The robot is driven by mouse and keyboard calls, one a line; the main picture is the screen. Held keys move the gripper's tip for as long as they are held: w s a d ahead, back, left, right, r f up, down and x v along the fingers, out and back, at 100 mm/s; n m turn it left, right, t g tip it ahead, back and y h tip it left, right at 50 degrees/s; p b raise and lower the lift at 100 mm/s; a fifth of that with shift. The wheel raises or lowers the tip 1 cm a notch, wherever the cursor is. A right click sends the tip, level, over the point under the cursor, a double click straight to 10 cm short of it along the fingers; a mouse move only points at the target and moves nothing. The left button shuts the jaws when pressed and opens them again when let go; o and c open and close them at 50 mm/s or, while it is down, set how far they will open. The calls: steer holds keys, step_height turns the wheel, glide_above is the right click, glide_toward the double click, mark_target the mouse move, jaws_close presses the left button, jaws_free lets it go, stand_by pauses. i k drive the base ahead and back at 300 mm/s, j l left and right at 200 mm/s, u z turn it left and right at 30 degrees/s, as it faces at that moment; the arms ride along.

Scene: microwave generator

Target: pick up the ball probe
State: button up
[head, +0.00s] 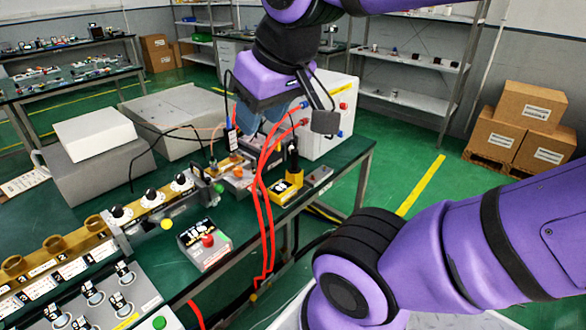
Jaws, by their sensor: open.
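A black upright piece (292,160) stands in a yellow block (286,188) near the table's right edge. It may be the ball probe, but its tip is hidden and I cannot tell for sure. My gripper (264,122) hangs above the table, up and left of this piece in the head view. Its grey-blue fingers are apart and I see nothing held between them. A dark block on the gripper's right side (325,122) hangs in front of the white box.
Red cables (262,205) run from a white box (335,95) past the yellow block and over the table edge. A gold rail (130,210) with black-and-white knobs crosses the table. A box with a red button (205,243) stands at the front. Grey cases (180,110) stand behind.

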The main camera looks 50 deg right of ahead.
mark_target(294, 168)
steer(key=z, duration=0.45)
steer(key=i+z, duration=0.15)
steer(key=z, duration=0.25)
steer(key=j+z, duration=0.1)
steer(key=z, duration=0.35)
steer(key=i+z, duration=0.1)
steer(key=z, duration=0.35)
